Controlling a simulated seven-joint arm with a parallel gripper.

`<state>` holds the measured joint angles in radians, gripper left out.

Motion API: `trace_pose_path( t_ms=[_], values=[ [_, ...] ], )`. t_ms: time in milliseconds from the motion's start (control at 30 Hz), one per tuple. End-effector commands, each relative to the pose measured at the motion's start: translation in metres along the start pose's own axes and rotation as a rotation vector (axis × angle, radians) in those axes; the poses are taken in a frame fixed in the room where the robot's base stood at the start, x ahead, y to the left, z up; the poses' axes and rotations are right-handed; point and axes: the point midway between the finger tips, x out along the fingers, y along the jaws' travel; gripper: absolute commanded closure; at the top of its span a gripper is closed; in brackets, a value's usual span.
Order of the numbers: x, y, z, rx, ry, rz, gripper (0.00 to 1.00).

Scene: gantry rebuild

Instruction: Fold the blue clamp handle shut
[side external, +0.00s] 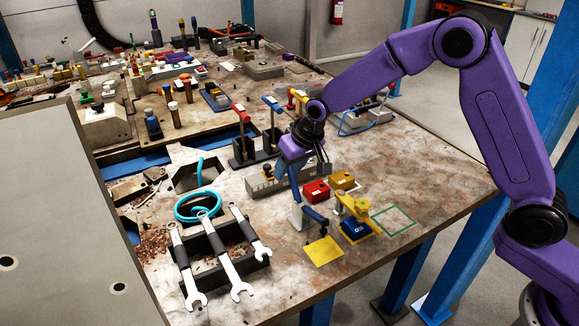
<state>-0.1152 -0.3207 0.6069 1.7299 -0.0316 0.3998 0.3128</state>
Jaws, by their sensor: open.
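The clamps' dark bases sit on the worktable, partly hidden by my wrist. My gripper (318,166) is open, in front and to the right of the blue handle, above a grey block. It appears apart from the handle. Its fingertips are small and dark here, and I cannot make out anything between them.
Red (316,191) and yellow (342,180) boxes and a yellow-and-blue device (355,218) stand in front of my gripper. Wrenches (222,255) lie on a dark rack at front left. The table (425,165) is clear at the right.

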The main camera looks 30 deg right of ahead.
Motion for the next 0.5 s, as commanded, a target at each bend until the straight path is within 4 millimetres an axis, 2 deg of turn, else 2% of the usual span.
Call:
trace_pose_path(
  t_ms=[167, 267, 300, 333, 500],
  values=[
    [-0.0001, 0.0001, -0.0001, 0.000, 0.000, 0.000, 0.54],
    [-0.0001, 0.0001, 0.0000, 0.000, 0.000, 0.000, 0.83],
    [-0.0002, 0.0001, 0.0000, 0.000, 0.000, 0.000, 0.96],
    [-0.0002, 0.0001, 0.0000, 0.000, 0.000, 0.000, 1.00],
    [-0.0004, 0.0003, 0.0003, 0.000, 0.002, 0.002, 1.00]
  ],
)
